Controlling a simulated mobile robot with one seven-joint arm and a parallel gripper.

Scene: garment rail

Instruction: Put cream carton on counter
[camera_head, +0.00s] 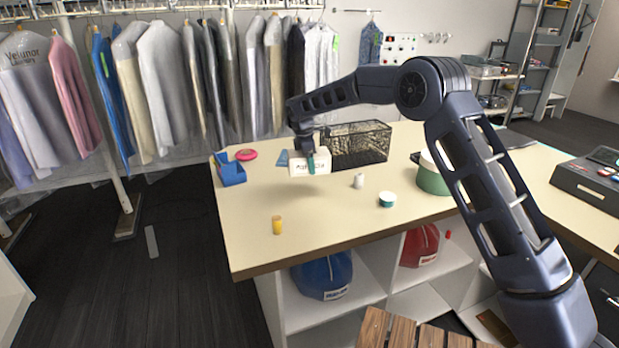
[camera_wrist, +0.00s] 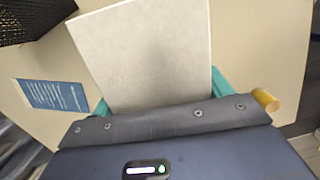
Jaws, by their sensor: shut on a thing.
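The cream carton (camera_head: 298,168) is a pale box with dark lettering that reads upside down. It is held over the back middle of the cream counter (camera_head: 318,219), and it appears slightly above the surface. My gripper (camera_head: 311,162) is shut on it, with a teal finger across its near face. In the wrist view the carton (camera_wrist: 150,55) fills the middle as a broad pale panel between the teal fingertips (camera_wrist: 160,95). Its underside is hidden.
A black wire basket (camera_head: 362,146) stands right behind the carton. The front middle is clear.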

